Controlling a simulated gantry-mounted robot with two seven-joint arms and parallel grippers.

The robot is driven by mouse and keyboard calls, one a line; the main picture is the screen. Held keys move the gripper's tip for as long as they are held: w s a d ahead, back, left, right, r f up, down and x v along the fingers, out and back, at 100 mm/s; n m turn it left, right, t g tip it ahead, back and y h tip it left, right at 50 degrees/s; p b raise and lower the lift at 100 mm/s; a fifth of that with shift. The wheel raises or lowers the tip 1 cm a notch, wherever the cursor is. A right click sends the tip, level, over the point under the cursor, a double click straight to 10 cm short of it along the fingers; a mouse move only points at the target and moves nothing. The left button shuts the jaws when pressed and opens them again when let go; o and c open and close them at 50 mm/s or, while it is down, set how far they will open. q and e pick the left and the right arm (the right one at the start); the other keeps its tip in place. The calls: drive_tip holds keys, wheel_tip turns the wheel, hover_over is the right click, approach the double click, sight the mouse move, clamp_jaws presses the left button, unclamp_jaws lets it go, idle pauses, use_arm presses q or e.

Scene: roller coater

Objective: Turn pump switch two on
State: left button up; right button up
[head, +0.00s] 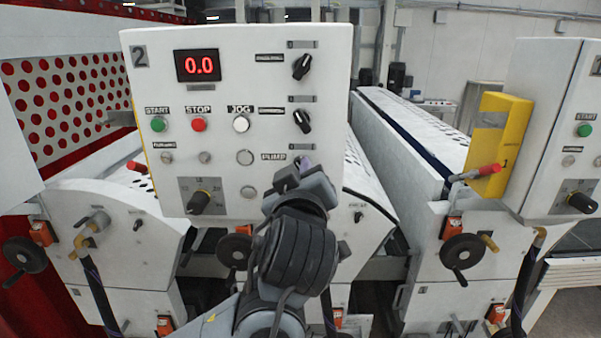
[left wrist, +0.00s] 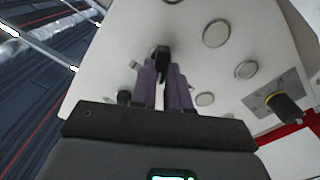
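The control panel marked 2 (head: 235,75) stands upright at centre-left in the head view, with a red 0.0 display (head: 197,66). Its PUMP label (head: 273,156) is beside my left gripper (head: 302,168), which covers most of the switch there. In the left wrist view, the purple fingers of my left gripper (left wrist: 164,76) lie close together on either side of a black knob, the pump switch (left wrist: 160,54). The fingers appear shut on it; the contact itself is partly hidden. My right gripper is in neither view.
Two more black knobs (head: 302,67) (head: 302,121) sit above on the panel, with START (head: 158,124), STOP (head: 199,124) and JOG (head: 240,124) buttons to the left. A yellow bracket (head: 497,140) and another panel (head: 553,130) stand to the right.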

use_arm(q)
clamp_jaws()
drive_tip(key=shift+d+m+b, duration=0.2)
drive_tip(key=shift+m+b, duration=4.4)
drive_tip(key=shift+m, duration=1.4)
drive_tip(key=o, duration=0.6)
unclamp_jaws()
